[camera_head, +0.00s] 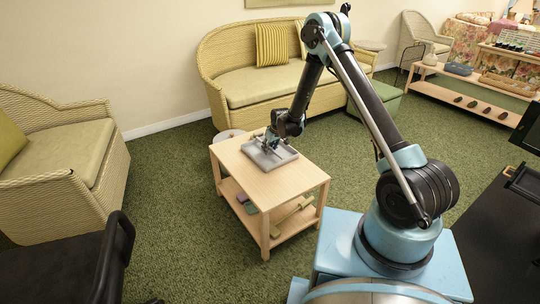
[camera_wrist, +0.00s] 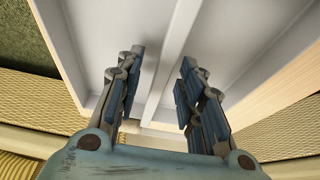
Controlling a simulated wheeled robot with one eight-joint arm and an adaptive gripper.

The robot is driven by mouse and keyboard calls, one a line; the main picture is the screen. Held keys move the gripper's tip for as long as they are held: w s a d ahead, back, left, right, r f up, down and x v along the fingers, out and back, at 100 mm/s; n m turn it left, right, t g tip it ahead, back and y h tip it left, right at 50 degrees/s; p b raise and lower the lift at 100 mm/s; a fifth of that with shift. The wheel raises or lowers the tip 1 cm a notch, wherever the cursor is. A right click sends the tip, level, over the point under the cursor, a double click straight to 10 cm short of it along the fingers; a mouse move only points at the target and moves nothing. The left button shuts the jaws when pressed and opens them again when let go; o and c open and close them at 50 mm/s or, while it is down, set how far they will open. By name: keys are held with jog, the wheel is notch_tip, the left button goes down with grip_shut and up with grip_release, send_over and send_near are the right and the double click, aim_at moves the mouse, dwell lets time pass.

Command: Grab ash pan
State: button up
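The ash pan looks like a shallow grey tray (camera_head: 281,157) lying on top of a small light-wood table (camera_head: 305,174). My gripper (camera_head: 268,142) is over the pan's far side in the head view. In the wrist view the pan (camera_wrist: 240,45) fills most of the picture, with a raised divider running down its middle. My gripper (camera_wrist: 160,65) is open there, one finger on each side of the divider, with nothing held between the fingers. I cannot tell whether the fingertips touch the pan.
The table has a lower shelf with small items (camera_head: 245,202) and a long greenish object (camera_head: 291,210). A wicker sofa (camera_head: 240,87) stands behind the table, a wicker armchair (camera_head: 75,150) to the left, and a dark chair (camera_head: 110,250) at front left. Green carpet is clear between them.

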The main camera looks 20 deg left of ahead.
jog(key=shift+w+a+f, duration=0.1)
jog(key=shift+f, duration=0.25)
grip_shut()
